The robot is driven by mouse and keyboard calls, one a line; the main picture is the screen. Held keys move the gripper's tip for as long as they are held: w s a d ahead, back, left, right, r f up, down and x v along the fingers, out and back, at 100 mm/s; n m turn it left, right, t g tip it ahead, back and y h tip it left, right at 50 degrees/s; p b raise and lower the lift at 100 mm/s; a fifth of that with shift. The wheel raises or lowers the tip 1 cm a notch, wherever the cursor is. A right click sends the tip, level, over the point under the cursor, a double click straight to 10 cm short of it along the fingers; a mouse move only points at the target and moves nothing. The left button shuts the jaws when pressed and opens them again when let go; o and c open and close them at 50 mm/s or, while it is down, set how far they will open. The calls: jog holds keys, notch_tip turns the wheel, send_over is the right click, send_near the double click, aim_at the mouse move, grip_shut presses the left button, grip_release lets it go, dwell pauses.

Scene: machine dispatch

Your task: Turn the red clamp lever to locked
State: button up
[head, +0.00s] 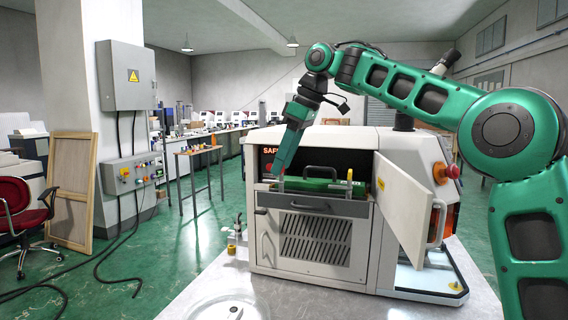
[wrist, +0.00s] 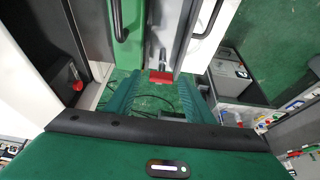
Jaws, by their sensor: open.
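A red piece, apparently the red clamp lever (wrist: 161,77), shows in the wrist view just beyond and between my fingertips, next to a grey bar at the drawer's end. My gripper (wrist: 160,100) is open, with its two green fingers on either side of that piece; whether they touch it I cannot tell. In the head view my gripper (head: 281,178) points down at the left end of the machine's grey drawer (head: 312,205) and mostly hides the lever. A green part with a black handle (head: 322,171) sits in the drawer.
The machine's white door (head: 402,205) stands open at the right of the drawer. A red knob (wrist: 77,86) shows inside the machine in the wrist view. A small brass-coloured fitting (head: 233,240) stands left of the machine.

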jog(key=c, duration=1)
jog(key=shift+c, duration=0.2)
